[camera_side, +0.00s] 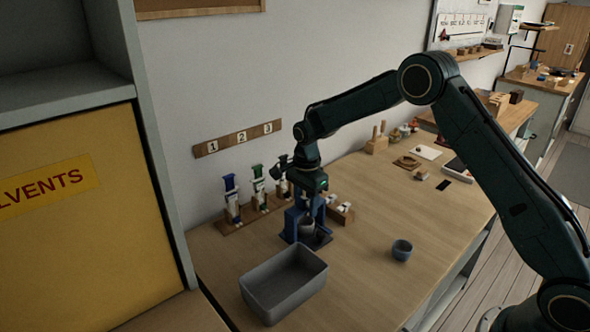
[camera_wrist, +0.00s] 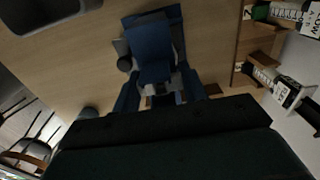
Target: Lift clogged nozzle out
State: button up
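A blue stand (camera_side: 291,224) is on the bench with a small grey cup (camera_side: 306,229) in its lower part. In the wrist view the blue stand (camera_wrist: 154,62) fills the upper middle. My dark green gripper (camera_side: 309,186) points down right over the stand's top. I cannot clearly pick out the nozzle. Small pale and brown parts show between the blue uprights in the wrist view, too small to name.
A grey open bin (camera_side: 285,283) stands in front of the blue stand. A grey bowl (camera_side: 402,250) stands to the right. Syringes with blue and green tops (camera_side: 232,201) stand in a wooden rack by the wall, close to my gripper. The bench to the right is mostly clear.

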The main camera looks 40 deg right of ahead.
jog(key=shift+r, duration=0.1)
jog(key=shift+r, duration=4.15)
